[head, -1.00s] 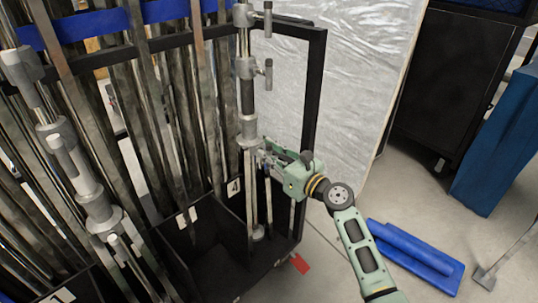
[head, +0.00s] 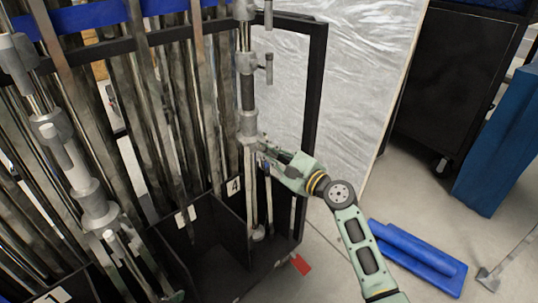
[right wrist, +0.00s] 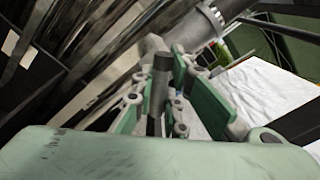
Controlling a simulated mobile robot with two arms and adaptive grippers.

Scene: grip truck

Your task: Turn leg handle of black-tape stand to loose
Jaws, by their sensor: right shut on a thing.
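The black-tape stand (head: 247,92) stands upright in the right part of the black cart in the head view, a dark band around its grey metal column. My right gripper (head: 265,156) is at its lower grey collar (head: 248,128), coming from the right. In the right wrist view, my right gripper (right wrist: 161,90) has its green fingers on both sides of a dark, short leg handle (right wrist: 160,72) and is shut on it. Behind it the grey collar (right wrist: 196,30) shows. The fingertips' contact is partly hidden in the head view.
Another grey stand (head: 75,165) leans at the left of the cart (head: 312,130). A plastic-wrapped panel (head: 355,75) stands behind the cart. A blue object (head: 420,248) and a red tag (head: 300,264) lie low at the right. Grey floor (head: 400,195) is open there.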

